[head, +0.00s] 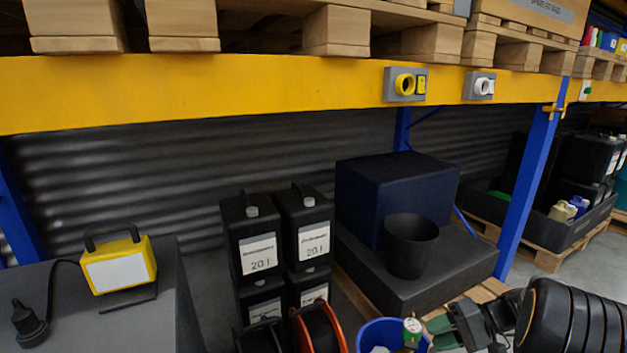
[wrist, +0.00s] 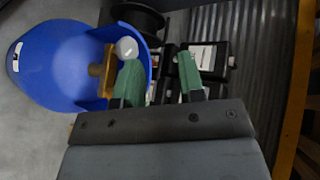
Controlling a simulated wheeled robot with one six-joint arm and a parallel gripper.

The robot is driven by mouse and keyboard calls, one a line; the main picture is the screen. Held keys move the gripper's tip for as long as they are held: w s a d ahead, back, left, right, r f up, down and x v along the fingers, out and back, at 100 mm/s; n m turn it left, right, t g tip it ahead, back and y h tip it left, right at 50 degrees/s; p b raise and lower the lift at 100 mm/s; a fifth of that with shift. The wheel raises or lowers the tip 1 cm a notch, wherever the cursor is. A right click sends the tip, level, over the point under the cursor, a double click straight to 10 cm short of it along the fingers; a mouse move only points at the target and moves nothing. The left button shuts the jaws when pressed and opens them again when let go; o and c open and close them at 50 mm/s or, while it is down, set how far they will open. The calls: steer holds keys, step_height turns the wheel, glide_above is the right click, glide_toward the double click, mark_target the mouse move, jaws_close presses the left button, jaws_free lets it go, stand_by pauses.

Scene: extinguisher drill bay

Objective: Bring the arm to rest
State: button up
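My gripper (head: 438,330) is at the lower right in the head view, at the end of my dark arm. In the wrist view its two green fingers (wrist: 159,72) stand apart with a clear gap and nothing held between them. A blue bucket (head: 365,334) is just left of the fingers in the head view; it also shows in the wrist view (wrist: 42,62). A brass fitting (wrist: 107,72) with a pale round end shows at the bucket's rim, close to one finger. In the head view a small green-and-white gauge (head: 412,327) shows there. Whether a finger touches it I cannot tell.
Black canisters (head: 257,253) and an orange-rimmed reel (head: 318,330) stand left of the bucket. A black pot (head: 411,246) stands on a dark block (head: 462,262) behind my gripper. A yellow lamp (head: 119,266) sits on a grey top at left. A yellow beam (head: 250,92) crosses above.

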steer(key=s+a+r+n+t+h+p, duration=0.1)
steer(key=s+a+r+h+p, duration=0.2)
steer(key=r+p, duration=0.4)
steer(key=s+a+r+n+t+h+p, duration=0.1)
steer(key=s+a+r+h+p, duration=0.3)
steer(key=r+p, duration=0.3)
steer(key=s+a+r+n+h+p, duration=0.1)
steer(key=s+a+r+h+p, duration=0.2)
steer(key=r, duration=1.2)
steer(key=a+h+p, duration=0.2)
steer(key=p, duration=0.2)
steer(key=shift+s+a+t+h+p, duration=0.2)
steer(key=shift+s+t+h+p, duration=0.1)
steer(key=shift+s+t+h, duration=0.1)
